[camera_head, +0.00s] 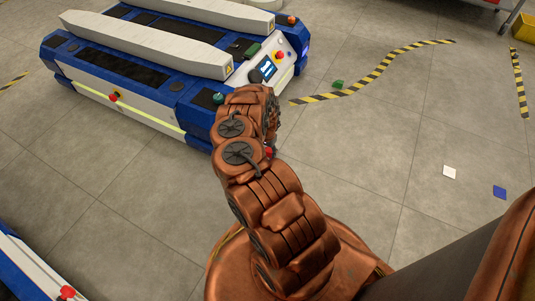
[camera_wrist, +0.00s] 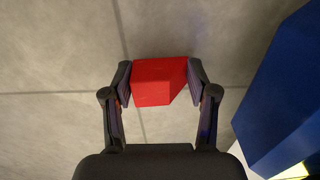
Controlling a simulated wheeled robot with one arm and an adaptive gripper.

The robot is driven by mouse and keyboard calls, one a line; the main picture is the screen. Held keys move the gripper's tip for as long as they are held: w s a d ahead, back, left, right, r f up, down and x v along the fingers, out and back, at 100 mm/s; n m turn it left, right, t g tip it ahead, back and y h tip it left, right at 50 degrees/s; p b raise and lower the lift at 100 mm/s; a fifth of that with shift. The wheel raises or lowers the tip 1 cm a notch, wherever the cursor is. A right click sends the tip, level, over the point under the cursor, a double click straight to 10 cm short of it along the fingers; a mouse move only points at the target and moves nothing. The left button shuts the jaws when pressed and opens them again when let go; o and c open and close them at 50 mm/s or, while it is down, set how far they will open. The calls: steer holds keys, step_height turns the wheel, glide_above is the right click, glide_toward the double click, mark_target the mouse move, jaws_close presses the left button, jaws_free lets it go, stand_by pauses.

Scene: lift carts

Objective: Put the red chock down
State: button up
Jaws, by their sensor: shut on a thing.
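The red chock (camera_wrist: 153,90) is a block with a sloped side, in the upper middle of the wrist view. My gripper (camera_wrist: 160,80) is shut on it, with one dark finger on each side. Grey tiled floor shows behind the chock; I cannot tell how high above it the chock is. In the head view my copper-coloured arm hides the gripper. A small bit of red shows beside the arm there, too small to identify.
A blue and white lift cart (camera_head: 150,80) stands at the upper left; a blue body (camera_wrist: 285,95) is close on the right in the wrist view. A small green block (camera_head: 337,85) lies by striped tape (camera_head: 385,62). White (camera_head: 449,172) and blue (camera_head: 499,191) squares lie on open floor.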

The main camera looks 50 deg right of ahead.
mark_target(267, 150)
steer(key=o, duration=1.3)
steer(key=shift+f, duration=0.1)
steer(key=shift+o, duration=0.2)
step_height(267, 150, up, 12)
steer(key=p, duration=0.5)
